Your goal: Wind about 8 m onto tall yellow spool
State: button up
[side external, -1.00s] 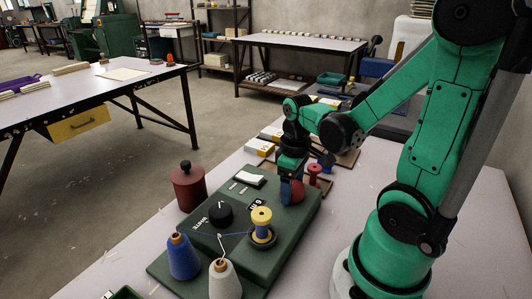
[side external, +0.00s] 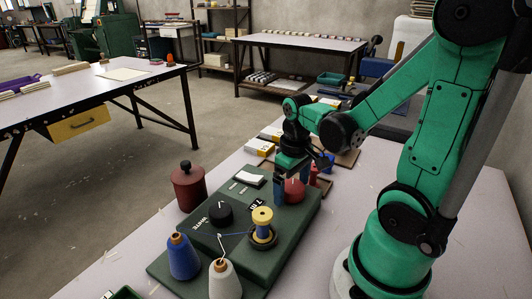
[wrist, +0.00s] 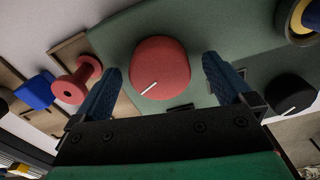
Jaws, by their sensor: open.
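The yellow spool (side external: 263,216) stands upright on the green winder (side external: 285,232). Blue thread runs to it from the left, on the side of the blue cone (side external: 184,258). The winder has a black knob (side external: 219,215) beside a "WHITE" label, a red knob (side external: 295,191) and a small dark display (side external: 257,205) whose digits I cannot read surely. My gripper (side external: 291,175) is above the red knob. In the wrist view its blue fingers (wrist: 165,78) are open on either side of the red knob (wrist: 160,67), with gaps showing. The yellow spool is partly cut off there (wrist: 303,22).
A white cone (side external: 225,281) stands at the winder's front. A dark red lidded pot (side external: 188,187) is to its left. A red spool (wrist: 80,80) and a blue spool (wrist: 35,90) sit beyond the red knob. Table space left of the winder is mostly clear.

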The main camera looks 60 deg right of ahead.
aim_at(293, 186)
jog(key=shift+r, duration=2.8)
jog(key=shift+r, duration=0.25)
jog(key=shift+f, duration=2.85)
